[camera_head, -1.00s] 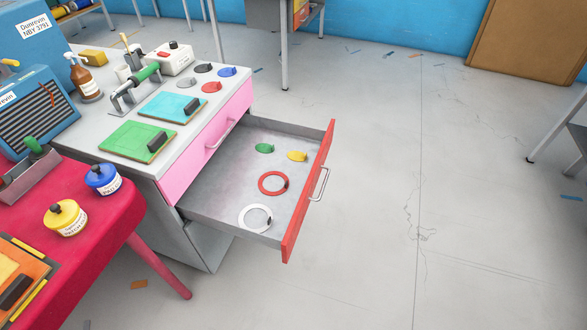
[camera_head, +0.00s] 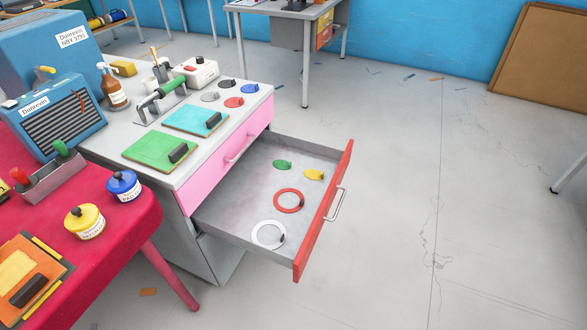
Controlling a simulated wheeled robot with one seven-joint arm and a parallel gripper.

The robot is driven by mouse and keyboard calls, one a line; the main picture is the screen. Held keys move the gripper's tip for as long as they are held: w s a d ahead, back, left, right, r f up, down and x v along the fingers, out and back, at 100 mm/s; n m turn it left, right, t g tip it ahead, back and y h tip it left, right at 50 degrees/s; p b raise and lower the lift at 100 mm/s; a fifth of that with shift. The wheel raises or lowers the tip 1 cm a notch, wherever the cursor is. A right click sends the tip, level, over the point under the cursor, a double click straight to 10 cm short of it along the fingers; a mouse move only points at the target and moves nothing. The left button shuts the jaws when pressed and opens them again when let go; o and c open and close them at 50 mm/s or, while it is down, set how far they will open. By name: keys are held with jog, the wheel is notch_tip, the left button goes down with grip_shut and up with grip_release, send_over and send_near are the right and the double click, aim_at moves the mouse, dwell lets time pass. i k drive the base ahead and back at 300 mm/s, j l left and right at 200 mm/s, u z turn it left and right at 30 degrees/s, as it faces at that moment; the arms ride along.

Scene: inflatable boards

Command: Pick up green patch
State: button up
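A small round green patch (camera_head: 282,165) with a dark tab lies on the floor of the open drawer (camera_head: 232,199), toward its back. A yellow patch (camera_head: 314,175) lies just right of it, apart from it. A red ring (camera_head: 289,201) and a white ring (camera_head: 268,235) lie nearer the front of the picture in the same drawer. A larger green square sheet (camera_head: 158,151) with a black handle lies on the cabinet top. My gripper is not in view.
The drawer's red front (camera_head: 323,212) juts out over the floor. The cabinet top (camera_head: 205,162) holds a teal sheet (camera_head: 195,119), several round patches, a bottle and a green-handled tool. A red table (camera_head: 125,235) stands at left. Open floor (camera_head: 390,190) lies to the right.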

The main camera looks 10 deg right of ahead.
aim_at(281, 164)
jog(key=u, duration=1.5)
jog(key=z, duration=1.3)
jog(key=i+u, duration=0.4)
jog(key=i, duration=1.7)
